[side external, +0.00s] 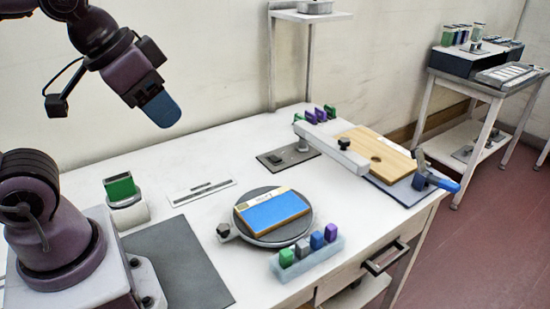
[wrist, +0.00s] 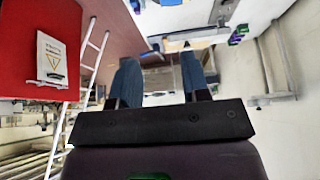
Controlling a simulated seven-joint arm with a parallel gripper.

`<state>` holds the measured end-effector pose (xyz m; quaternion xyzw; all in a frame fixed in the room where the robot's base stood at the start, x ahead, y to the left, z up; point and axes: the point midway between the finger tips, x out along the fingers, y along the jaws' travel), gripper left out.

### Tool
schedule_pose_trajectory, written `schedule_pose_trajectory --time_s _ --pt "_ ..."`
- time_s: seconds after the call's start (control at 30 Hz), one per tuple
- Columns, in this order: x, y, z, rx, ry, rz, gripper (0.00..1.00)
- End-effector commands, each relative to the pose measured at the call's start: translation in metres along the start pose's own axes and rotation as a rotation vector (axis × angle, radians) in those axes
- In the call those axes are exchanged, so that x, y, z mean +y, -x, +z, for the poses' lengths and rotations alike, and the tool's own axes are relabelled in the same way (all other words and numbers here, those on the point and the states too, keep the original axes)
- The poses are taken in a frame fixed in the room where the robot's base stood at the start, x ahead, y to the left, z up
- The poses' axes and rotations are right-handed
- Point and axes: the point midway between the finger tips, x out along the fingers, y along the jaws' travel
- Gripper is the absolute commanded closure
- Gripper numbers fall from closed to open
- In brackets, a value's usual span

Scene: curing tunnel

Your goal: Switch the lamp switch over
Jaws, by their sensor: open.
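A dark flat plate with a small raised piece (side external: 302,146) lies on the white table near the back middle; it looks like the lamp switch, but its lever position is too small to tell. My gripper (side external: 160,108) is raised high above the table's back left, well away from that plate. In the wrist view its two blue fingers stand apart with nothing between them, so my gripper (wrist: 160,62) is open and empty. The switch cannot be made out in the wrist view.
A round turntable (side external: 304,232) carries a blue-topped block. A rack of coloured pieces (side external: 308,262) stands at the front. A wooden board (side external: 385,155) and a grey bar (side external: 330,150) stand right of the plate. A green block on a white stand (side external: 128,212) is at left.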

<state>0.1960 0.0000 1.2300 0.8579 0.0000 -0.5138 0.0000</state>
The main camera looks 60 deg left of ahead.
Motion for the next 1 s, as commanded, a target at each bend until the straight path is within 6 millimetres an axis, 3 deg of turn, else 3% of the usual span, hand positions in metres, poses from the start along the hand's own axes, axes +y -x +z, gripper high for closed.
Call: schedule_pose_trajectory --time_s 0.07,0.23,0.33,0.47,0.77,1.0 --pt "0.000 0.000 0.000 0.000 0.000 0.000 0.60" --pt "-0.005 -0.006 0.001 -0.029 0.024 -0.013 0.99" --pt "-0.012 -0.019 0.003 -0.095 0.051 -0.027 1.00" --pt "-0.024 -0.036 -0.010 -0.181 0.096 -0.049 1.00" --pt "-0.062 -0.089 -0.065 -0.314 0.166 -0.066 1.00" --pt "-0.104 -0.150 -0.104 -0.373 0.187 -0.043 1.00"
